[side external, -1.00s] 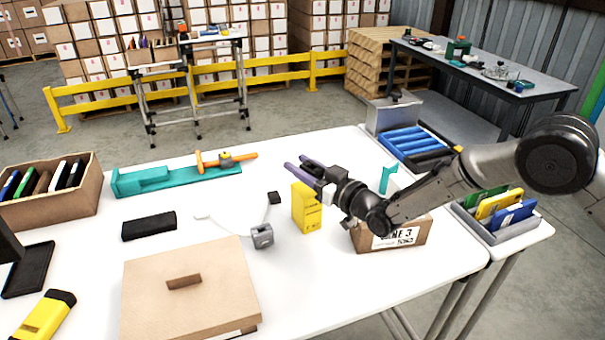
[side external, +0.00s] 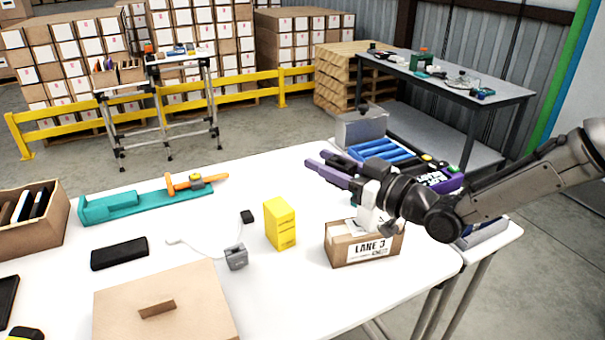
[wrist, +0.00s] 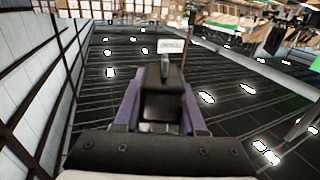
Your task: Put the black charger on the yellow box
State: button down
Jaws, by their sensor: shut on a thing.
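The yellow box (side external: 280,224) stands upright on the white table, left of my gripper (side external: 327,171), with nothing on top. My gripper is raised, with its purple fingers pointing left, beyond the Lane 3 carton. It is shut on a dark block (wrist: 163,100), seen between the purple fingers in the wrist view; I cannot tell for sure that it is the black charger. A small black cube (side external: 247,216) lies on the table left of the yellow box, beside a thin white cable. A grey block (side external: 236,258) with the cable sits nearer.
The open Lane 3 carton (side external: 365,248) stands right of the yellow box. Behind are a blue-ribbed tray (side external: 385,150) and a grey box. A teal rack (side external: 125,205), a black case (side external: 119,253) and a lidded carton (side external: 205,305) are at left. Table around the yellow box is partly clear.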

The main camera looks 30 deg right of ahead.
jog(key=w+d+r+m+t+h, duration=0.1)
jog(key=w+d+r+m+h, duration=0.1)
jog(key=d+h, duration=0.1)
jog(key=m+h, duration=0.2)
jog(key=h, duration=0.2)
send_over(273, 199)
jog(key=f, duration=1)
jog(key=shift+s+d+f, duration=0.2)
jog(key=shift+s+f, duration=0.05)
jog(key=shift+s, duration=0.1)
jog(key=shift+w+a+f, duration=0.15)
jog(key=shift+w+f, duration=0.3)
jog(key=shift+f, duration=1.6)
jog(key=shift+f, duration=0.15)
